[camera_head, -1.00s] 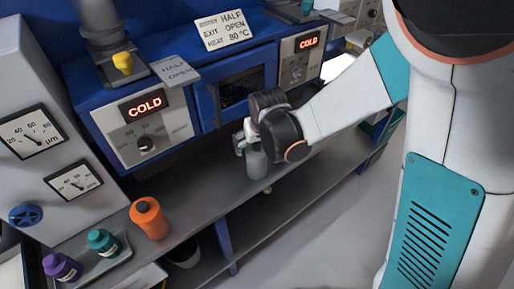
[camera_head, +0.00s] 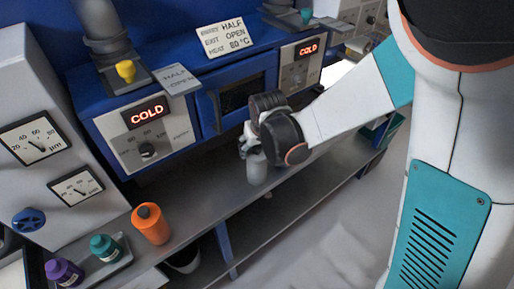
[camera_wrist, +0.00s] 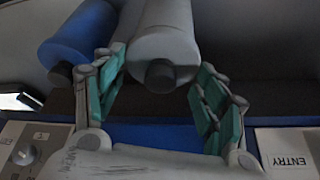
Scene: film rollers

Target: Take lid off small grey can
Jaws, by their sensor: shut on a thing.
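The small grey can (camera_head: 257,170) stands upright on the grey bench in front of the blue machine. My gripper (camera_head: 250,146) is at its top end, and the body shows below the fingers. In the wrist view, my gripper (camera_wrist: 161,68) has teal-padded fingers on both sides of a grey cylinder's rounded end (camera_wrist: 163,46), with a dark round knob (camera_wrist: 160,75) on it. The fingers are shut on the can at its top. The line between lid and body is not clear, so I cannot tell whether they are apart.
A blue cylinder (camera_wrist: 78,35) lies beside the grey one in the wrist view. An orange bottle (camera_head: 151,224) and a tray (camera_head: 112,265) with teal (camera_head: 104,248) and purple (camera_head: 63,271) bottles stand at the left. The blue machine (camera_head: 184,108) rises close behind my gripper.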

